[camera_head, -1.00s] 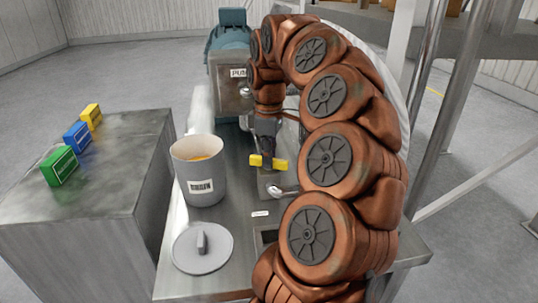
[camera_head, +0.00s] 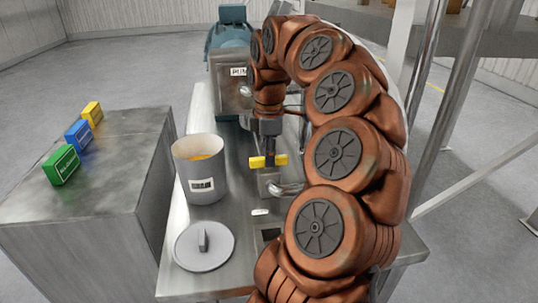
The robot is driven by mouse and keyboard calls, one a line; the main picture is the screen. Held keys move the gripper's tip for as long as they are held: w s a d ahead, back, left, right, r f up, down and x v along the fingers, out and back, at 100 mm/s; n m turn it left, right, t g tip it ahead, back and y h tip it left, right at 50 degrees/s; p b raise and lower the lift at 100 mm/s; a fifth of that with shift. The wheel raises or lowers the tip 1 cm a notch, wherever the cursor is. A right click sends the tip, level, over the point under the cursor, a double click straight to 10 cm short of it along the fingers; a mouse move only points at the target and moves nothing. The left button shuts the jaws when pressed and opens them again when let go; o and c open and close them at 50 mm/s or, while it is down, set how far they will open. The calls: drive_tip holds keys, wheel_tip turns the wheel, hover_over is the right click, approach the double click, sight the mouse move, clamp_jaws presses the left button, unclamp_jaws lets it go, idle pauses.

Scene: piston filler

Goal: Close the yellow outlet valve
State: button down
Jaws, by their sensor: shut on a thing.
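The yellow outlet valve (camera_head: 280,160) shows as a short yellow bar handle lying left to right on the metal fitting of the filler, over the steel table. My gripper (camera_head: 269,152) reaches down on the handle from above, its fingers around the bar's middle and shut on it. The handle's two ends show on both sides of the fingers. The fingertips and the valve stem are partly hidden.
A grey bucket (camera_head: 207,190) with orange contents stands left of the valve. Its round lid (camera_head: 204,246) lies in front. A green box (camera_head: 61,165), a blue box (camera_head: 79,136) and a yellow box (camera_head: 92,114) stand on the left cabinet. The pump (camera_head: 230,78) is behind.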

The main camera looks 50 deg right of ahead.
drive_tip(key=c, duration=1.1)
unclamp_jaws()
drive_tip(key=shift+r, duration=3.7)
